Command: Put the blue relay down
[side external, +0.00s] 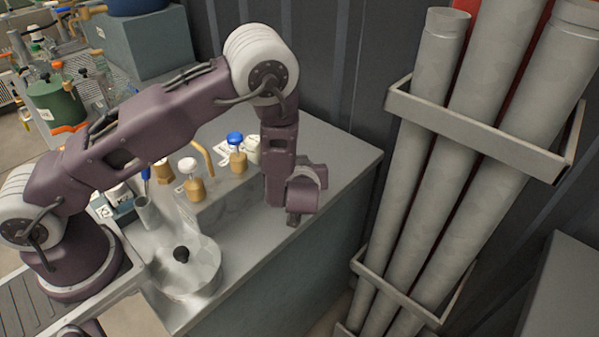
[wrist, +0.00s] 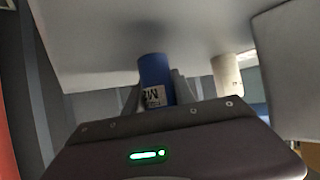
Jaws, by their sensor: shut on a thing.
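The blue relay (wrist: 154,72) is a blue cylinder with a pale printed label, seen in the wrist view between my two fingers. My gripper (wrist: 158,92) is shut on it. The relay's far end is close to a grey surface; I cannot tell whether they touch. In the side view my gripper (side external: 293,218) points down over the right part of the grey counter (side external: 340,165), near its front edge. The relay is not clearly visible there, hidden by my wrist and fingers.
A beige cylinder (wrist: 227,75) shows to the right of the relay in the wrist view. Grey pipes (side external: 440,150) rise at right.

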